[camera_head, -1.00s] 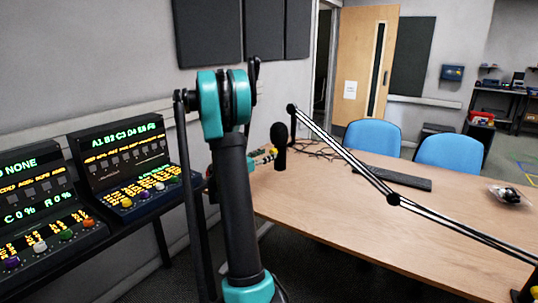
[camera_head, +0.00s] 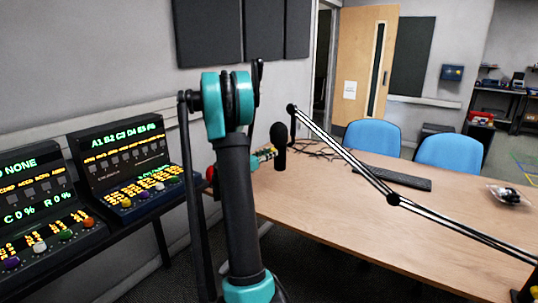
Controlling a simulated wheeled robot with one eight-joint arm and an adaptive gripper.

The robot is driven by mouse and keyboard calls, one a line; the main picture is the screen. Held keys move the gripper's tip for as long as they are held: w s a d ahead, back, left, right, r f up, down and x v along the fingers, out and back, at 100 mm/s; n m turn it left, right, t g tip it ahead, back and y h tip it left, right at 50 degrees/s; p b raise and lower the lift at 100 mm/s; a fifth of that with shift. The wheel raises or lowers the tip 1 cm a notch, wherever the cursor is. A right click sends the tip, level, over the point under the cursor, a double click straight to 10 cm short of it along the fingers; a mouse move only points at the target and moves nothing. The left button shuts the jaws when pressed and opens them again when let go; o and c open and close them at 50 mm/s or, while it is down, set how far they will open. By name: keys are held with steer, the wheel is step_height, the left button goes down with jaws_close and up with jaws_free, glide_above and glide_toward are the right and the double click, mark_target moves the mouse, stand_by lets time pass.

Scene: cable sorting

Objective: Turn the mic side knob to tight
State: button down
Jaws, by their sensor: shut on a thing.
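A black microphone (camera_head: 279,147) hangs upright from the end of a boom arm (camera_head: 345,152) over the left part of the wooden table. My gripper (camera_head: 268,155) is at the microphone's left side, partly hidden behind my own dark and teal arm. It is shut on the mic side knob. The knob itself is too small and covered to make out, so I cannot tell how far it is turned.
The boom arm slants down to the right across the wooden table (camera_head: 400,215). A keyboard (camera_head: 396,178) and a small bagged item (camera_head: 507,195) lie on it. Two blue chairs (camera_head: 373,136) stand behind. Lit control consoles (camera_head: 125,165) stand at the left.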

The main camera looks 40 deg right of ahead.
steer(key=shift+m, duration=0.5)
steer(key=shift+s+f+m, duration=0.1)
steer(key=shift+m, duration=4.1)
steer(key=shift+s+f+m, duration=0.1)
steer(key=shift+m, duration=4.4)
steer(key=c, duration=1.2)
jaws_free()
